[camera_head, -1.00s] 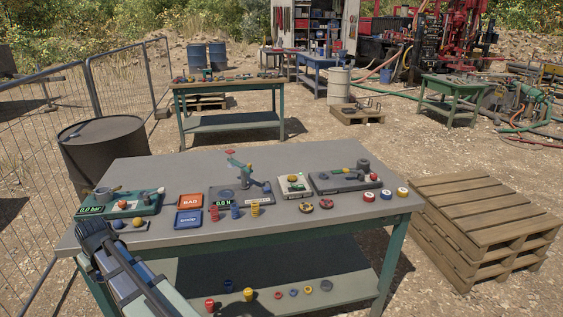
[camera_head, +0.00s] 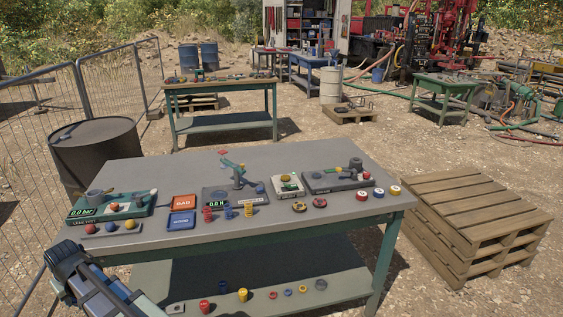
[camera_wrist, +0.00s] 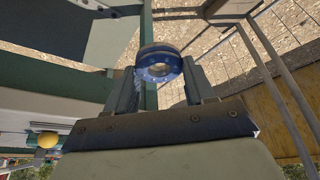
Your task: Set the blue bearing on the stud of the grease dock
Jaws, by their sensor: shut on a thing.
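The blue bearing (camera_wrist: 158,53), a thick ring with an open bore, sits between the fingertips of my gripper (camera_wrist: 161,70) in the wrist view. In the head view my arm shows at the lower left, in front of the table's left end; the bearing is not visible there. No part is plainly marked as the grease dock. A dark tray (camera_head: 312,184) at the table's right end carries a grey round part (camera_head: 356,163), and may be it; I cannot make out a stud.
The table (camera_head: 265,160) also bears a green leak-test unit (camera_head: 140,207), an orange tray (camera_head: 183,202), a blue tray (camera_head: 181,219) and several small coloured parts. More cups and rings lie on the lower shelf (camera_head: 345,283). A pallet stack (camera_head: 470,215) stands right; a drum (camera_head: 95,155) stands left.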

